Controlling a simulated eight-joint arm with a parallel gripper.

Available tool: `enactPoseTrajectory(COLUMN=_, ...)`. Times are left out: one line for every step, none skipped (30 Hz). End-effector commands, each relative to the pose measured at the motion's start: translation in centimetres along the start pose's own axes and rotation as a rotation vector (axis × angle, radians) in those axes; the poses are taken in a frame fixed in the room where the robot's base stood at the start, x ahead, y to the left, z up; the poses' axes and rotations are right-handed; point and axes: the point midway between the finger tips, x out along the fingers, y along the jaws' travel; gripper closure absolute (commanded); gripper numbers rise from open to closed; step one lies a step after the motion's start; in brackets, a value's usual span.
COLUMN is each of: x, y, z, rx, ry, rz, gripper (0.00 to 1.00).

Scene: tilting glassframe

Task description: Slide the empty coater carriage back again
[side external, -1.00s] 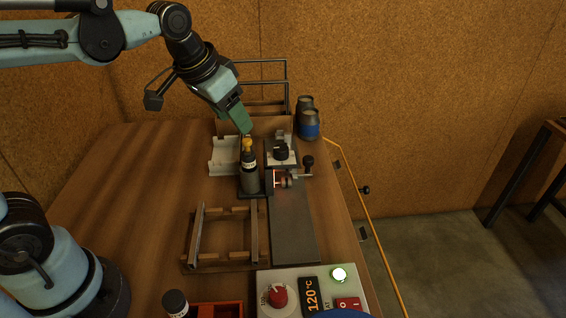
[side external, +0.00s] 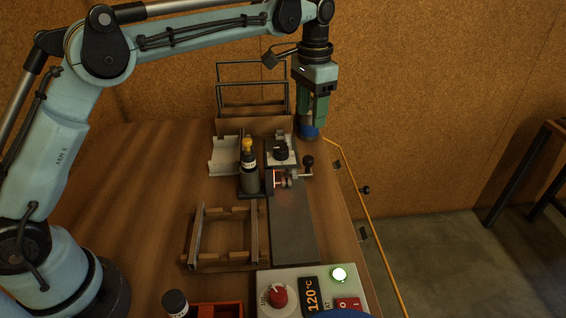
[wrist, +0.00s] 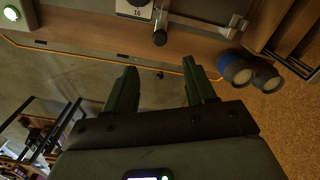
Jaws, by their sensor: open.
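The coater carriage (side external: 281,157) is a pale block with a black knob on top, at the far end of the dark grey bed (side external: 293,232). A rod with a black ball handle (side external: 308,161) sticks out on its right. In the wrist view part of the carriage (wrist: 134,8) with a "16" mark shows at the top edge, and the handle (wrist: 160,38) hangs just below. My gripper (side external: 313,122) points down behind and right of the carriage, apart from it. Its green fingers (wrist: 162,75) are open, with nothing between them.
A yellow-capped bottle (side external: 249,172) stands left of the carriage. Jars (side external: 308,131) stand behind, partly hidden by my gripper; they also show in the wrist view (wrist: 238,70). A wooden frame (side external: 226,238) and control box (side external: 307,289) are nearer. An orange cable runs along the right edge.

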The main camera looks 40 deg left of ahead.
Motion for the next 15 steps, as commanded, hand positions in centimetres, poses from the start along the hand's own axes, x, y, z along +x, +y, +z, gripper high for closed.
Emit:
enactPoseTrajectory(x=0.2, y=0.0, z=-0.1, rx=0.003, ry=-0.004, rz=0.001, gripper=0.45)
enactPoseTrajectory(x=0.4, y=0.1, z=-0.1, rx=0.003, ry=-0.005, rz=0.001, gripper=0.45)
enactPoseTrajectory(x=0.6, y=0.1, z=-0.1, rx=0.004, ry=-0.006, rz=0.001, gripper=0.45)
enactPoseTrajectory(x=0.8, y=0.1, z=-0.1, rx=0.004, ry=-0.006, rz=0.001, gripper=0.45)
enactPoseTrajectory(x=1.1, y=0.0, z=-0.1, rx=0.003, ry=-0.005, rz=0.001, gripper=0.45)
enactPoseTrajectory(x=1.5, y=0.0, z=-0.1, rx=0.003, ry=-0.005, rz=0.001, gripper=0.45)
enactPoseTrajectory(x=1.9, y=0.0, z=-0.1, rx=0.003, ry=-0.005, rz=0.001, gripper=0.45)
enactPoseTrajectory(x=2.3, y=0.0, z=-0.1, rx=0.003, ry=-0.005, rz=0.001, gripper=0.45)
enactPoseTrajectory(x=2.9, y=0.0, z=-0.1, rx=0.003, ry=-0.005, rz=0.001, gripper=0.45)
enactPoseTrajectory(x=3.4, y=0.0, z=-0.1, rx=0.003, ry=-0.005, rz=0.001, gripper=0.45)
enactPoseTrajectory(x=4.0, y=0.0, z=-0.1, rx=0.003, ry=-0.004, rz=0.001, gripper=0.45)
enactPoseTrajectory(x=4.7, y=0.0, z=-0.1, rx=0.003, ry=-0.004, rz=0.001, gripper=0.45)
enactPoseTrajectory(x=5.2, y=0.0, z=-0.1, rx=0.003, ry=-0.004, rz=0.001, gripper=0.45)
enactPoseTrajectory(x=5.8, y=0.0, z=-0.1, rx=0.002, ry=-0.004, rz=0.001, gripper=0.45)
enactPoseTrajectory(x=6.6, y=0.0, z=-0.1, rx=0.002, ry=-0.004, rz=0.001, gripper=0.45)
